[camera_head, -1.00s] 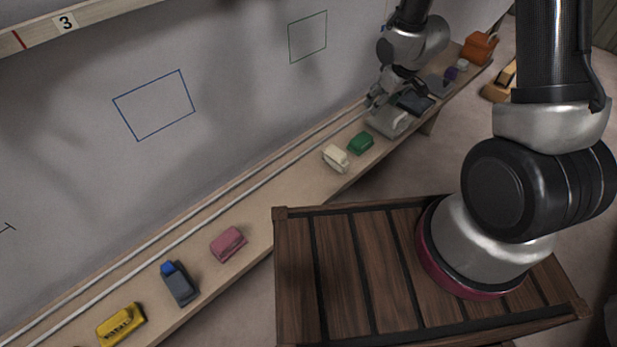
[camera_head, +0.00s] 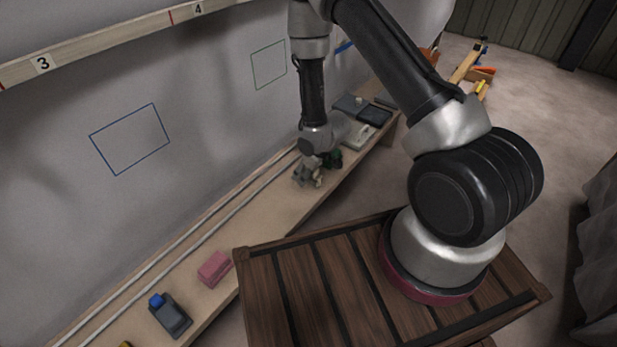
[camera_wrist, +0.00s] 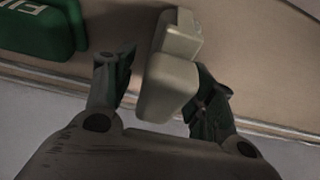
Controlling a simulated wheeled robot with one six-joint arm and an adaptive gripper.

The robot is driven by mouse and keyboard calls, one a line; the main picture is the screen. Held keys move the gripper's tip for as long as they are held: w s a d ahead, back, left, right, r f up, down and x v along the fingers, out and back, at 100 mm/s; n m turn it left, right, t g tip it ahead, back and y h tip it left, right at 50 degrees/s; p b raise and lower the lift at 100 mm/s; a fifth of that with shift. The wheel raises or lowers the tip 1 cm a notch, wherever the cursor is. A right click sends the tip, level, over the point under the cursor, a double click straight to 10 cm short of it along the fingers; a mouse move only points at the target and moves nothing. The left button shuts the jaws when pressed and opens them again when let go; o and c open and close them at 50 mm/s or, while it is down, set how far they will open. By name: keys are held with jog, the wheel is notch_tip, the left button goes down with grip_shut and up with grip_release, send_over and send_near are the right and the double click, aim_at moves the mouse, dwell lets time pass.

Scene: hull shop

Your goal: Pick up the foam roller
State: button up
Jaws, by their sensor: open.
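A cream two-part block (camera_wrist: 168,88), probably the foam roller, lies on the wooden shelf. In the wrist view it sits between the two fingers of my gripper (camera_wrist: 163,78). The fingers are open, one on each side of it, with a gap at the left finger; I cannot tell whether the right finger touches it. In the head view my gripper (camera_head: 309,173) is low over the shelf and mostly hides the cream block. A green block (camera_wrist: 38,27) with pale lettering is close by on the left in the wrist view.
The narrow shelf (camera_head: 262,212) runs along a grey wall with two rails. A pink block (camera_head: 215,268) and a dark tool with a blue cap (camera_head: 172,314) lie at the near end. A pale device (camera_head: 358,136) and dark flat items lie beyond my gripper.

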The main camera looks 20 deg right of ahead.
jog(key=shift+w+a+f, duration=0.1)
jog(key=shift+f, duration=0.15)
jog(key=c, duration=1.2)
jog(key=shift+o, duration=0.2)
notch_tip(320, 180, up, 18)
jog(key=o, duration=0.4)
jog(key=shift+c, duration=1.2)
